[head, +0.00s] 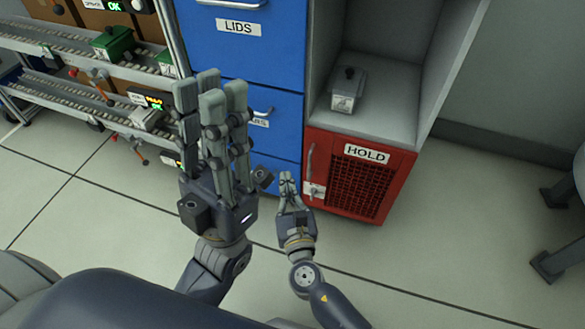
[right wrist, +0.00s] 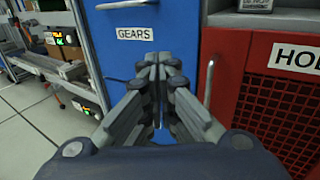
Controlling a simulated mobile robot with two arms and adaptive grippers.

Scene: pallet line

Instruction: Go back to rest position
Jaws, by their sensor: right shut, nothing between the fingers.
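My left gripper (head: 211,95) is large and close in the head view. Its grey fingers point up and stand apart, with nothing between them. My right gripper (head: 287,180) is lower and further right in the head view, just in front of the blue drawers and the red HOLD cabinet. Its fingers are drawn together and empty. In the right wrist view the closed fingers (right wrist: 158,62) point at the blue GEARS drawer (right wrist: 180,25), with the red cabinet to their right. I cannot tell the exact gap to the drawer front.
The red HOLD cabinet (head: 318,150) has a mesh door and a handle. A grey lidded box (head: 347,90) stands in the open bay above it. Roller racks (head: 60,40) with green and white units are at the left. Open floor (head: 80,220) lies at the left.

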